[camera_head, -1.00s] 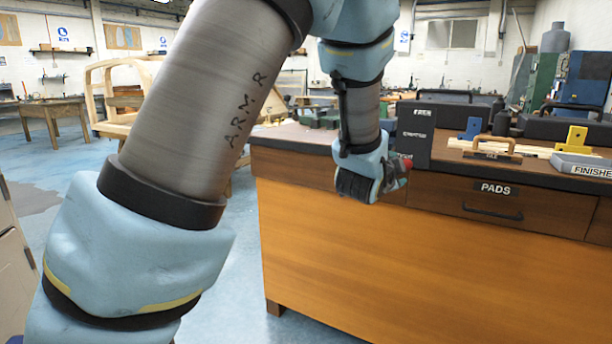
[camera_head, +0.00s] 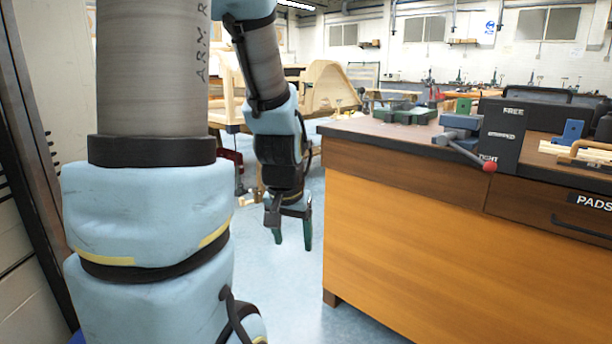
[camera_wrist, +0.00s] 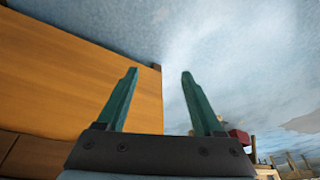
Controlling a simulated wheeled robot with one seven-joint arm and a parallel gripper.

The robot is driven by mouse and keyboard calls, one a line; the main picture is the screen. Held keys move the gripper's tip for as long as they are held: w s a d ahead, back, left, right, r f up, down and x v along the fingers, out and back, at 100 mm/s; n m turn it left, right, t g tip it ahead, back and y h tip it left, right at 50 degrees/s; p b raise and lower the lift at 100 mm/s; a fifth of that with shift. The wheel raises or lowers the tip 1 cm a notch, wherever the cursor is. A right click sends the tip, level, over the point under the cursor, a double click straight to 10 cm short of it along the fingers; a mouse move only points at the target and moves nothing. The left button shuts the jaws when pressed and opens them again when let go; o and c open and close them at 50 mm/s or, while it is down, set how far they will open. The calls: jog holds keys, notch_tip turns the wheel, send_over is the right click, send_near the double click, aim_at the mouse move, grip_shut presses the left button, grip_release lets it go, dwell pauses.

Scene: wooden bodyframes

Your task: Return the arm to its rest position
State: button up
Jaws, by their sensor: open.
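My gripper (camera_head: 291,240) hangs pointing down over the blue floor, left of the workbench (camera_head: 400,220), with open space between them. Its two green fingers are apart with nothing between them. In the wrist view my gripper (camera_wrist: 157,80) also shows open and empty, with the floor beyond the fingertips and the orange bench side (camera_wrist: 70,75) on the left. My arm's upper links fill the left of the head view.
On the bench are a vise with a red-ended handle (camera_head: 462,140), a black labelled board (camera_head: 501,135) and a green tool (camera_head: 405,114). A wooden frame (camera_head: 325,88) stands behind my arm. A dark upright edge (camera_head: 30,150) is at far left. Floor between gripper and bench is clear.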

jog(key=s+a+n+g, duration=0.2)
jog(key=s+a+n, duration=0.1)
jog(key=s+a, duration=0.15)
notch_tip(320, 180, up, 16)
jog(key=p, duration=1.6)
jog(key=shift+d+m, duration=0.3)
